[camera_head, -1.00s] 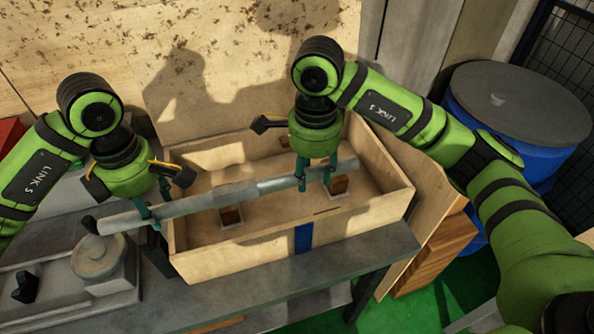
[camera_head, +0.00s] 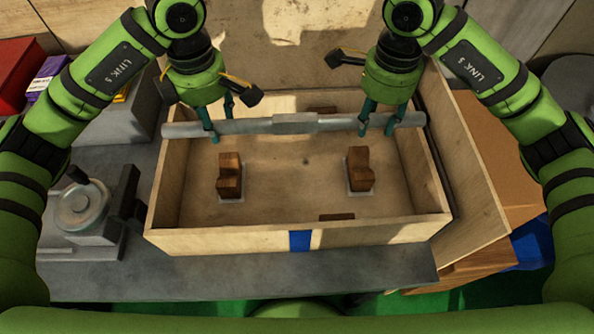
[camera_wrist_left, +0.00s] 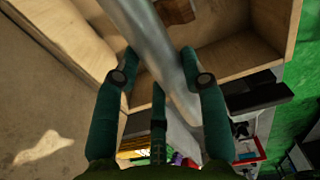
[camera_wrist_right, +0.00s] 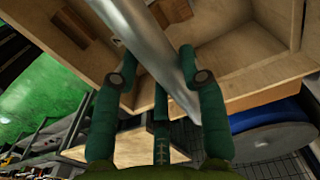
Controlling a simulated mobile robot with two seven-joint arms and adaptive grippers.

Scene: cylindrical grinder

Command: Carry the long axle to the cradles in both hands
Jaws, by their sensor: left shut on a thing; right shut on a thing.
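The long axle (camera_head: 255,125) is a grey steel bar with a thicker middle. It lies level, left to right, above the back part of a wooden crate (camera_head: 250,238). My left gripper (camera_head: 222,122) is shut on it left of the middle; my right gripper (camera_head: 377,122) is shut on it near its right end. The axle also runs between the fingers in the left wrist view (camera_wrist_left: 160,50) and the right wrist view (camera_wrist_right: 145,45). Two brown notched wooden cradles, the left one (camera_head: 229,175) and the right one (camera_head: 360,169), stand on the crate floor, nearer the front than the axle.
The crate stands on a grey bench (camera_head: 300,275). A grey machine part with a round wheel (camera_head: 82,207) sits left of it. A wooden board leans at its right (camera_head: 480,190). A blue drum with a grey lid (camera_head: 570,85) stands far right.

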